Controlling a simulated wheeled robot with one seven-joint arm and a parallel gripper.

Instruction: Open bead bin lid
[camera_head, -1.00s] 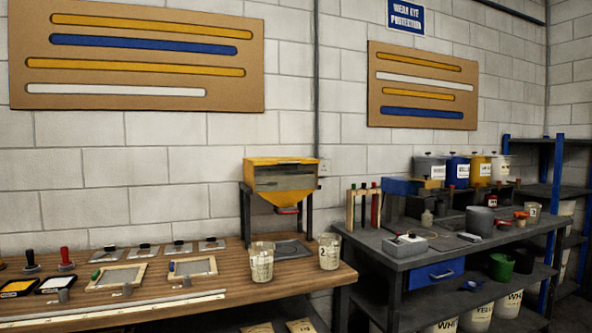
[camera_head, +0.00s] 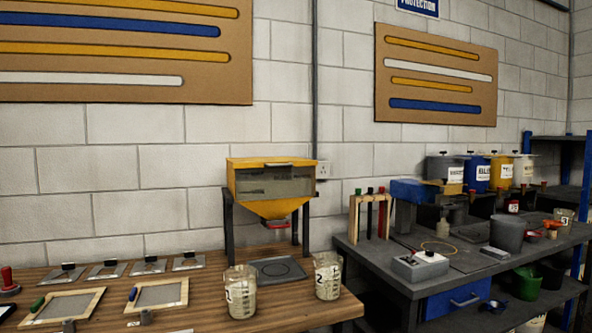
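The bead bin (camera_head: 272,190) is a yellow hopper with a clear front window, standing on dark legs at the back of the wooden bench against the wall. Its yellow lid (camera_head: 272,162) lies flat and closed on top, with a small dark handle at the front edge. A red piece (camera_head: 275,224) sits at the funnel outlet below. My gripper is not in view.
Two labelled cups (camera_head: 240,292) and (camera_head: 328,276) stand on the wooden bench (camera_head: 205,290) in front of the bin. A dark tray (camera_head: 280,270) lies under its outlet. A grey workbench (camera_head: 440,267) with pots, a tool rack (camera_head: 369,215) and a switch box (camera_head: 420,265) stands to the right.

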